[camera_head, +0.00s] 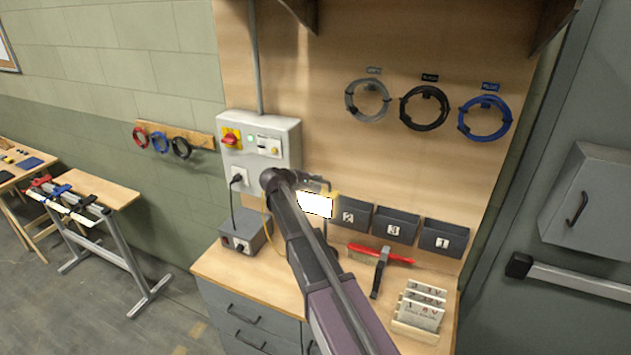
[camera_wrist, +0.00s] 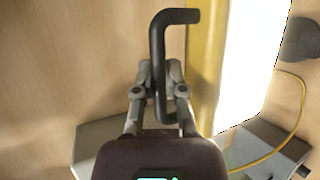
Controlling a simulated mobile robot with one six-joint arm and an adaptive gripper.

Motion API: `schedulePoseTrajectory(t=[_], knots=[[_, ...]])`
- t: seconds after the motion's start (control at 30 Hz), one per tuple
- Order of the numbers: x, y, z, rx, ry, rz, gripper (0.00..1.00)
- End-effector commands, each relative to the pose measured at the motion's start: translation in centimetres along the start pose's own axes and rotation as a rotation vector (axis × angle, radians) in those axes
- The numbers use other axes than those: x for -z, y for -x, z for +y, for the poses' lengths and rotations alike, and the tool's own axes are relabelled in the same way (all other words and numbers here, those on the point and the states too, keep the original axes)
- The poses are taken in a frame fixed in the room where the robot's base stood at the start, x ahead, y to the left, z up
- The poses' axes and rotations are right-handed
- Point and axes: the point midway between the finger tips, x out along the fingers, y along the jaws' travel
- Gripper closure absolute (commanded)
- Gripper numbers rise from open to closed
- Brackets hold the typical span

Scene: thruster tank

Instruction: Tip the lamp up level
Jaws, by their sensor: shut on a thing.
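The work lamp has a yellow frame and a bright white lit face (camera_head: 316,205), in the middle of the head view beside my arm. In the wrist view its yellow edge (camera_wrist: 205,70) and glowing face (camera_wrist: 250,70) fill the right side. A black cranked handle (camera_wrist: 157,60) stands along the lamp's left edge there. The lit face looks slightly tilted, but I cannot tell the exact angle.
A grey power box (camera_head: 245,232) stands on the bench (camera_head: 272,268), and a yellow cable (camera_wrist: 285,150) runs near it. Numbered bins (camera_head: 397,224), a red-handled tool (camera_head: 382,256) and a card rack (camera_head: 418,312) lie to the right. A switch box (camera_head: 262,142) is close behind.

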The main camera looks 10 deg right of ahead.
Motion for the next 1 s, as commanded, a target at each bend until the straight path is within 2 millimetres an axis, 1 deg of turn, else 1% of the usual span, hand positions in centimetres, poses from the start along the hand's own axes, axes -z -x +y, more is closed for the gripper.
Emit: schedulePoseTrajectory(t=[0.03,0.07,0.57,0.77,1.0], knots=[[0.1,-0.1,0.2,-0.005,0.001,0.0,0.76],[0.1,-0.1,0.2,-0.004,0.001,0.0,0.69],[-0.1,0.2,-0.2,-0.002,0.001,0.0,0.69],[-0.5,1.0,-1.4,-0.001,0.001,0.001,0.69],[-0.9,2.1,-4.0,-0.001,0.0,0.001,0.69]])
